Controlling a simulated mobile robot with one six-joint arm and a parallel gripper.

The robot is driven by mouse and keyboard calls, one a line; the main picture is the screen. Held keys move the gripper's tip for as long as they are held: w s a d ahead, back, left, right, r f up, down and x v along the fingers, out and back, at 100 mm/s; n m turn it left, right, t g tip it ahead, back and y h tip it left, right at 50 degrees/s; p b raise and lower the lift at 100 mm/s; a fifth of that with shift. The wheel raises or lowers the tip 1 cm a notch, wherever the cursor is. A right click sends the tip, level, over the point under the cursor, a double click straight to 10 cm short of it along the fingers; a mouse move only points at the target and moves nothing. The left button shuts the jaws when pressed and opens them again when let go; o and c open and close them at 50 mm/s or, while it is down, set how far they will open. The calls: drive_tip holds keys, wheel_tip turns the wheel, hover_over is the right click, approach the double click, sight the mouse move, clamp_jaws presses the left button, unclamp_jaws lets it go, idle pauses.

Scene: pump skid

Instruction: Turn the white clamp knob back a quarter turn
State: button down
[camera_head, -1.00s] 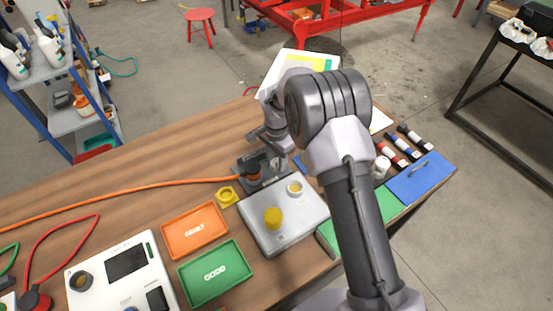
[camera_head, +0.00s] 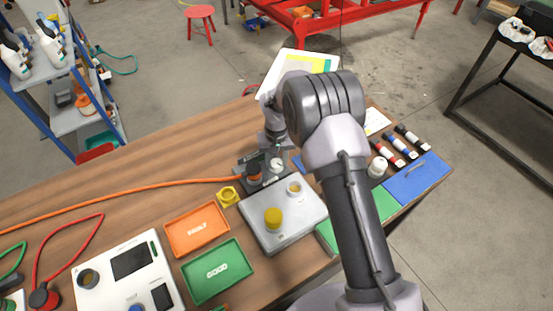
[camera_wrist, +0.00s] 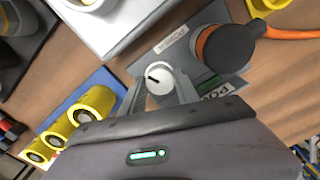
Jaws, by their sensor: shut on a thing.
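The white clamp knob (camera_wrist: 158,76) shows in the wrist view as a round white dial with a dark pointer line. It sits on a dark grey base (camera_wrist: 190,50) with a label beside it, and also shows in the head view (camera_head: 276,165). My gripper (camera_wrist: 158,88) is around the knob with a finger on either side, shut on it. In the head view my gripper (camera_head: 274,150) comes down over the base from behind, and my arm hides part of the area. An orange-and-black plug (camera_wrist: 230,48) stands on the same base, next to the knob.
An orange cable runs left from the plug. A grey plate (camera_head: 262,236) with a yellow cap (camera_head: 273,218) is in front. Orange (camera_head: 197,230) and green (camera_head: 216,271) trays lie left of it. Yellow ring-shaped parts (camera_wrist: 95,103) are near my gripper in the wrist view.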

sight(277, 163)
drive_tip(key=shift+n+p, duration=0.45)
drive_tip(key=shift+n, duration=1.85)
drive_tip(key=c, duration=0.9)
unclamp_jaws()
wheel_tip(277, 163, up, 18)
drive_tip(key=p, duration=0.4)
drive_tip(key=shift+f, duration=0.25)
